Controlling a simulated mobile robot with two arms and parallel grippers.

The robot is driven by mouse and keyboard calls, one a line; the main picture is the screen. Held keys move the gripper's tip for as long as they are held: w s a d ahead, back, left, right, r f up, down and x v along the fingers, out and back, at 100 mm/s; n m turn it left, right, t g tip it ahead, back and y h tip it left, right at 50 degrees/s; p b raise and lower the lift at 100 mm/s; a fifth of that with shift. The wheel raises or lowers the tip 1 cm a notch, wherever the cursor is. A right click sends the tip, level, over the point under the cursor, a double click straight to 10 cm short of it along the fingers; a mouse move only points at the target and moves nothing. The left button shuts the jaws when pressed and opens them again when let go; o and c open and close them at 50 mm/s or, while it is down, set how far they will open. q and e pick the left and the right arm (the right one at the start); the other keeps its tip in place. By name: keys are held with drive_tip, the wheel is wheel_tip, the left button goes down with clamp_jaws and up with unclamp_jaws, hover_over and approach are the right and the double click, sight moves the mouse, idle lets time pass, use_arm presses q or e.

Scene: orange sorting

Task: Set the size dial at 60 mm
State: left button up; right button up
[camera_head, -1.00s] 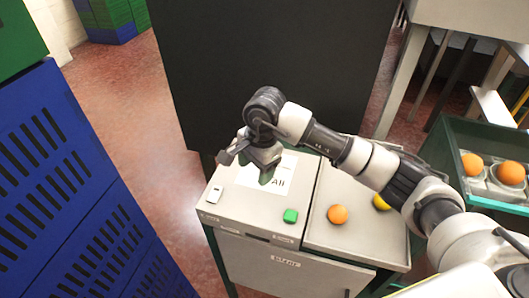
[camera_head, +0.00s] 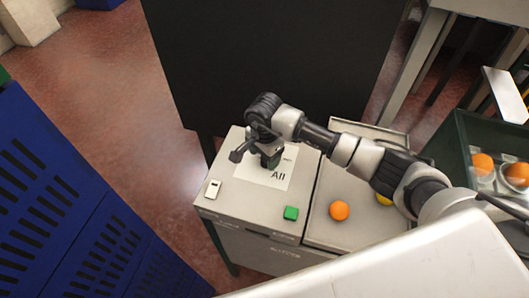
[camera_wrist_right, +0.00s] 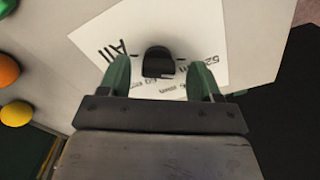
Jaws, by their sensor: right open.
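The size dial (camera_wrist_right: 158,62) is a black rounded knob on a white printed sheet (camera_wrist_right: 215,35). The sheet carries "All" and several mm labels, partly hidden by the fingers. My right gripper (camera_wrist_right: 160,74) is open, with one green finger on each side of the dial in the right wrist view. I cannot tell whether the fingers touch it. In the head view the right gripper (camera_head: 270,161) is over the sheet (camera_head: 285,182) on the grey machine top, and it hides the dial. Which mark the dial points at is not clear. My left gripper is not in view.
A dark panel (camera_head: 270,60) stands behind. Blue crates (camera_head: 60,200) are at the left.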

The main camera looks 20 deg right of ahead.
drive_tip(key=shift+s+f, duration=0.1)
drive_tip(key=shift+f, duration=0.4)
drive_tip(key=shift+c, duration=1.1)
drive_tip(key=c, duration=0.7)
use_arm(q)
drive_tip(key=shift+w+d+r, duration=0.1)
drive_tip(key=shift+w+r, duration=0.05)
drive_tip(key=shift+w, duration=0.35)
